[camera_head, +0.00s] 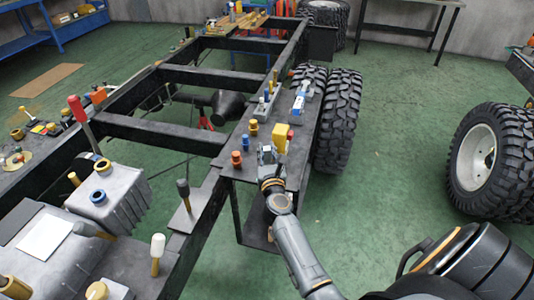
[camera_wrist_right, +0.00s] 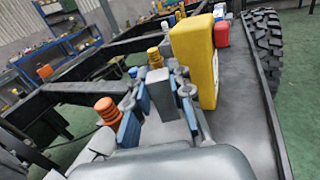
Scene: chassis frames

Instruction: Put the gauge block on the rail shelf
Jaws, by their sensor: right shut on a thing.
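My right gripper (camera_head: 267,156) reaches over the near end of the dark shelf (camera_head: 306,150) along the chassis rail. In the right wrist view, its blue-padded fingers (camera_wrist_right: 160,105) are shut on a small grey upright block, the gauge block (camera_wrist_right: 162,93). The block stands roughly upright between the pads. I cannot tell whether its bottom touches the shelf. In the head view the fingers mostly hide it. My left gripper is not in view.
A yellow block (camera_head: 280,137) stands just beyond the gripper. Orange (camera_head: 237,158) and brass (camera_head: 253,128) fittings stand to the left. Blue-and-white items (camera_head: 300,98) lie farther along the shelf. Large tyres (camera_head: 341,115) flank its right side. A lower plate (camera_head: 257,228) hangs below.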

